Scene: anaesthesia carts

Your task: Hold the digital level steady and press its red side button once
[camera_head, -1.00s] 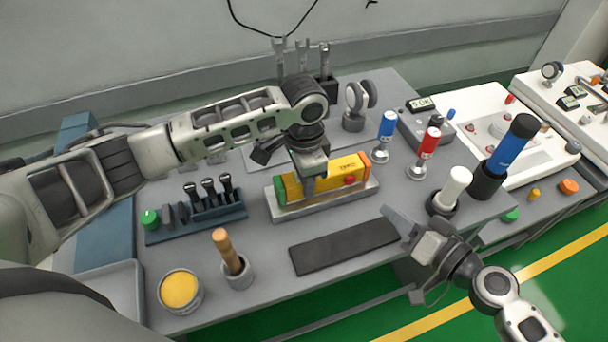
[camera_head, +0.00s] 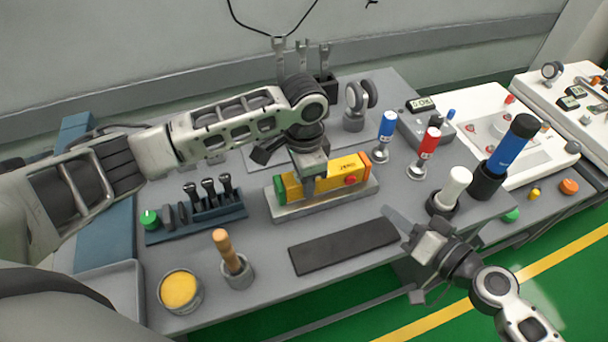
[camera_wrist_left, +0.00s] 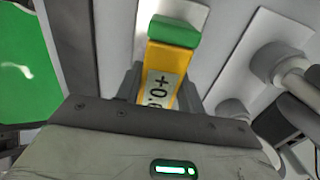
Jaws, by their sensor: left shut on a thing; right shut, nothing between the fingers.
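The digital level (camera_head: 334,176) is a yellow bar with a green left end, an orange right end and a small display. It sits on a grey base (camera_head: 330,203) on the table. Its red button (camera_head: 351,181) is on the front side, near the right end. My left gripper (camera_head: 308,185) is shut on the level, left of the button. In the left wrist view the level (camera_wrist_left: 172,65) stands between the fingers, its display partly hidden. My right gripper (camera_head: 392,218) is shut and empty near the table's front right edge, apart from the level.
A dark mat (camera_head: 344,246) lies in front of the level. A white cylinder (camera_head: 455,187), a red one (camera_head: 429,145) and a blue one (camera_head: 388,125) stand to the right. A rack of black-handled tools (camera_head: 205,212), a wooden-handled tool (camera_head: 226,250) and a yellow-topped pot (camera_head: 180,290) are at left.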

